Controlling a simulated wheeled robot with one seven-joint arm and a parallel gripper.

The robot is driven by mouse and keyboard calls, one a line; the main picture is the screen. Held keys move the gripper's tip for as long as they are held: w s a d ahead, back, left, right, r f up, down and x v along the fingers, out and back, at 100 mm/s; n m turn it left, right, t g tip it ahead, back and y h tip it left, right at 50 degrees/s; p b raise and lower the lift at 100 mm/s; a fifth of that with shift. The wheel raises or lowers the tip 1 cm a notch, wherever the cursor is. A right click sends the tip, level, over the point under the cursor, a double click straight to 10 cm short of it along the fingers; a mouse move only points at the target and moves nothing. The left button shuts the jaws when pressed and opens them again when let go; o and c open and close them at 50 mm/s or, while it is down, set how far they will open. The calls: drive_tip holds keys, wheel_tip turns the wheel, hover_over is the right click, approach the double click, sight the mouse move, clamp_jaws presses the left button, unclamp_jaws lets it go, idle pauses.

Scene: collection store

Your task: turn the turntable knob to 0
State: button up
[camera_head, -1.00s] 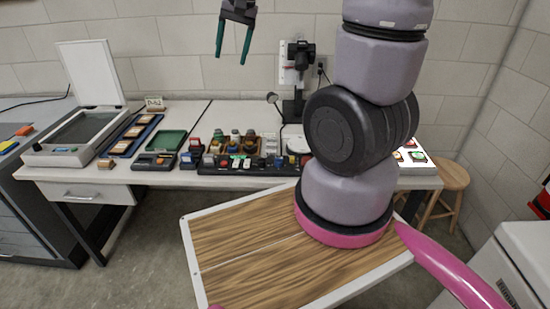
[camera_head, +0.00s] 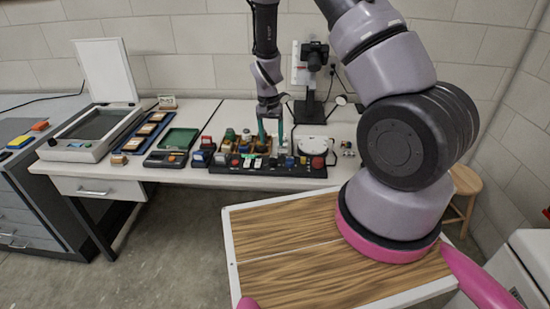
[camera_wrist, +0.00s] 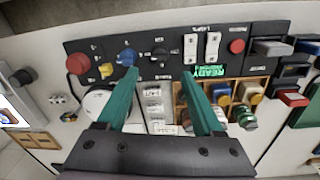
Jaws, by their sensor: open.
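The black control panel (camera_head: 262,168) runs along the table's front edge. In the wrist view the panel (camera_wrist: 268,66) carries a black knob (camera_wrist: 160,53) with marks around it, beside a blue knob (camera_wrist: 127,57) and a yellow knob (camera_wrist: 106,70). The labels are too small to read, so I cannot tell which knob is the turntable's. The white round turntable (camera_head: 318,144) stands behind the panel's right part. My gripper (camera_head: 271,138) is open and empty, teal fingers pointing down. In the wrist view my gripper (camera_wrist: 160,76) has its tips near the black knob, which shows between them.
The panel also has red buttons (camera_wrist: 80,63) and white switches (camera_wrist: 190,48). Small coloured items in a wooden tray (camera_wrist: 238,88) stand close behind it. A camera on a stand (camera_head: 313,80) rises at the back. A scanner (camera_head: 92,130) stands at left.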

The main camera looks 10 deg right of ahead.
sight(273, 161)
drive_tip(key=f, duration=0.8)
drive_tip(key=shift+s+d+f, duration=0.1)
drive_tip(key=shift+d+f, duration=0.1)
drive_tip(key=shift+f, duration=0.05)
clamp_jaws()
